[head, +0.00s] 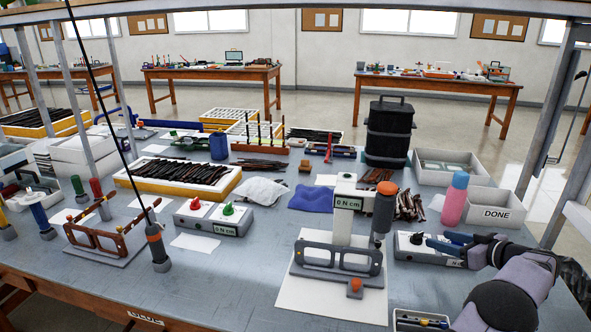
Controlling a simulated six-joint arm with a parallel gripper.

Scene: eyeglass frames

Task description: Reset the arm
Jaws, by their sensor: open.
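My gripper (444,243) is at the right of the bench, its blue fingers open and pointing left. It is over or beside a small grey control box (408,247); I cannot tell whether it touches it. Nothing shows between the fingers. A grey eyeglass frame (336,261) stands on a fixture on a white sheet (310,300), left of my gripper and apart from it. A brown eyeglass frame (95,240) stands on another holder at the left.
A pink bottle (453,203) and a white DONE bin (492,214) stand behind my gripper. A torque tester (345,205) with an orange-topped driver (383,207) rises behind the fixture. A small tray (420,319) lies at the front edge. Metal posts (548,110) frame the right side.

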